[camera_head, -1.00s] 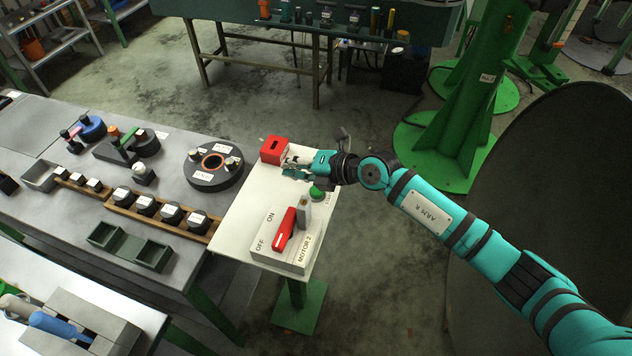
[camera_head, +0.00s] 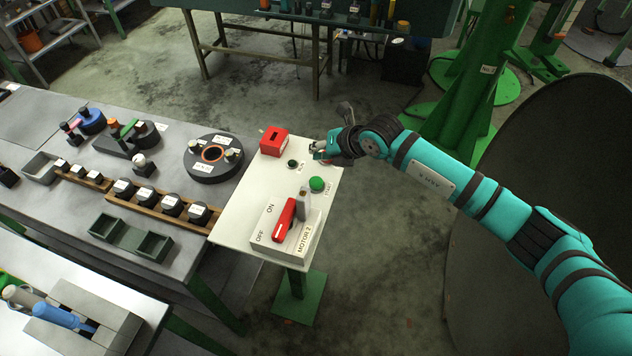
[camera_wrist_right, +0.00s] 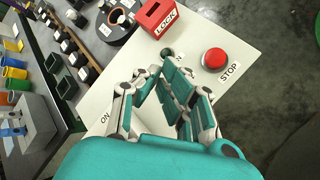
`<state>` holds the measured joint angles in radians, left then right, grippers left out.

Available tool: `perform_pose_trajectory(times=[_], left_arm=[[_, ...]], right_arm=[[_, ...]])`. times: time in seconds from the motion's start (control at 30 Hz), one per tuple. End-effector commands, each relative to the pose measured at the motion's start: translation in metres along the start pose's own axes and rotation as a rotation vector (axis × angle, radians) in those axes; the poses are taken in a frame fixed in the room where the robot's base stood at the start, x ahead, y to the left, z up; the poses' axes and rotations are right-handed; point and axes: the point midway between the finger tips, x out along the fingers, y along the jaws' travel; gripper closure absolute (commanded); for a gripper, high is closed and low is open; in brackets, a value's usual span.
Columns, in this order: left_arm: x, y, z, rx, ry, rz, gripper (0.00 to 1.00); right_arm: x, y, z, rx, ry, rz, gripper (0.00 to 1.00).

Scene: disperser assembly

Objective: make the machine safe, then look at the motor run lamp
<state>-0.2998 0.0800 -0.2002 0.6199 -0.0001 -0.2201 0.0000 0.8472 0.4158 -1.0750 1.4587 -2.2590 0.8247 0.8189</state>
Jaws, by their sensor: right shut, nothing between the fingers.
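A white panel (camera_head: 240,212) carries the motor controls. A small dark round lamp (camera_head: 293,163) near its far end looks unlit; it also shows in the right wrist view (camera_wrist_right: 167,53), its label partly hidden. A red stop button (camera_wrist_right: 215,58) stands beside it. A green start button (camera_head: 317,184) sits nearer. The MOTOR 2 switch box (camera_head: 297,247) has a red lever (camera_head: 285,219) slanting between the ON and OFF labels; I cannot tell its setting. A grey piece (camera_head: 304,205) stands beside the lever. My right gripper (camera_head: 317,150) is shut and empty above the panel's right edge, near the stop button.
A red LOCK box (camera_head: 274,141) stands at the panel's far end. To the left, a grey bench (camera_head: 120,170) holds a round dark fixture (camera_head: 213,158), a wooden rack and trays. A green column (camera_head: 478,95) stands behind my right arm. Floor is open right of the panel.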

Motion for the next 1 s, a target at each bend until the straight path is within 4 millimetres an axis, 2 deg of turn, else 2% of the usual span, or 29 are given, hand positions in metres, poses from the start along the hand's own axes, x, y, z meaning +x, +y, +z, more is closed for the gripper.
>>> perform_pose_trajectory(times=[0.03,0.43,1.0], left_arm=[[0.008,0.000,0.001,0.000,0.000,0.000,0.60],[0.046,0.001,0.004,0.000,0.000,0.000,0.60],[0.050,0.001,0.004,0.000,0.000,0.000,0.60]], right_arm=[[0.007,-0.006,-0.006,0.000,0.001,-0.001,1.00],[0.046,-0.033,-0.033,0.001,0.000,0.000,1.00],[0.049,-0.035,-0.036,0.000,0.000,0.001,1.00]])
